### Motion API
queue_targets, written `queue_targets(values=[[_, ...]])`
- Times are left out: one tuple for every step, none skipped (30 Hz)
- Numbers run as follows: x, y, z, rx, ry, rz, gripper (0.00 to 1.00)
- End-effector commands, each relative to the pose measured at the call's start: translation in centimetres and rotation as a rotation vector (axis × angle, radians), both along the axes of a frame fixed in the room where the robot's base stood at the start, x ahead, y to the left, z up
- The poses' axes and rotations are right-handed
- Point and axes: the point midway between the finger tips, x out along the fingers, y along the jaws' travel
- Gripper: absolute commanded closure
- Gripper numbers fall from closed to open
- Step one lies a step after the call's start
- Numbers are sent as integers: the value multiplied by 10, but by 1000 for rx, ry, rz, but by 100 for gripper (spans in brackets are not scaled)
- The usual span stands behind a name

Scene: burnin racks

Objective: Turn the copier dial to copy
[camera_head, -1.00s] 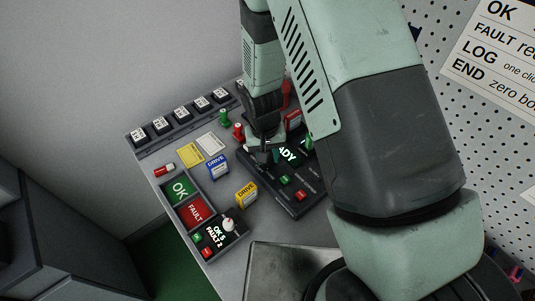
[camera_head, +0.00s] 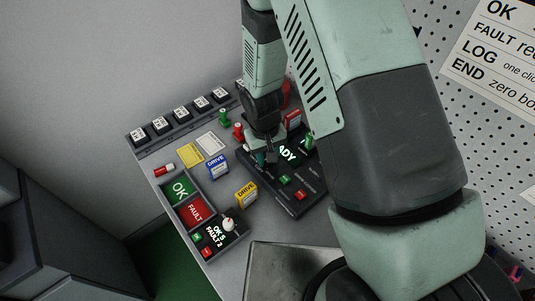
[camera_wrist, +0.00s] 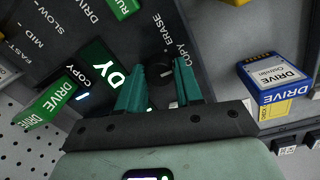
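The copier (camera_head: 296,197) is a dark panel with a lit green READY screen (camera_head: 287,153), partly hidden by my arm. In the wrist view its dial (camera_wrist: 160,70) is a small dark round knob beside the white words COPY and ERASE. Which word the dial points at is not clear. My gripper (camera_wrist: 159,68) has two teal fingers, spread apart with the dial showing between their tips. I cannot tell whether either finger touches it. In the head view my gripper (camera_head: 266,161) is low over the copier's left part.
A green drive (camera_wrist: 50,102) stands in the copier at the wrist view's left. A blue drive (camera_head: 217,167) and a yellow drive (camera_head: 246,194) lie on the bench left of the copier. OK (camera_head: 180,190) and FAULT (camera_head: 196,210) trays are at the front left.

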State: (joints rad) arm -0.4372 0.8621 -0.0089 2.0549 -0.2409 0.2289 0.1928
Motion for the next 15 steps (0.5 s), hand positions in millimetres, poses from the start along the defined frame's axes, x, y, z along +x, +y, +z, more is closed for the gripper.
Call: queue_targets(values=[[0,0,0,0,1,0,57],[0,0,0,0,1,0,53],[0,0,0,0,0,0,47],[0,0,0,0,0,0,42],[0,0,0,0,0,0,40],[0,0,0,0,0,-1,40],[0,0,0,0,0,-1,40],[0,0,0,0,0,-1,40],[0,0,0,0,0,-1,40],[0,0,0,0,0,-1,40],[0,0,0,0,0,-1,40],[0,0,0,0,0,-1,40],[0,0,1,0,-1,-1,40],[0,0,2,0,-1,-1,40],[0,0,5,1,-2,-1,40]])
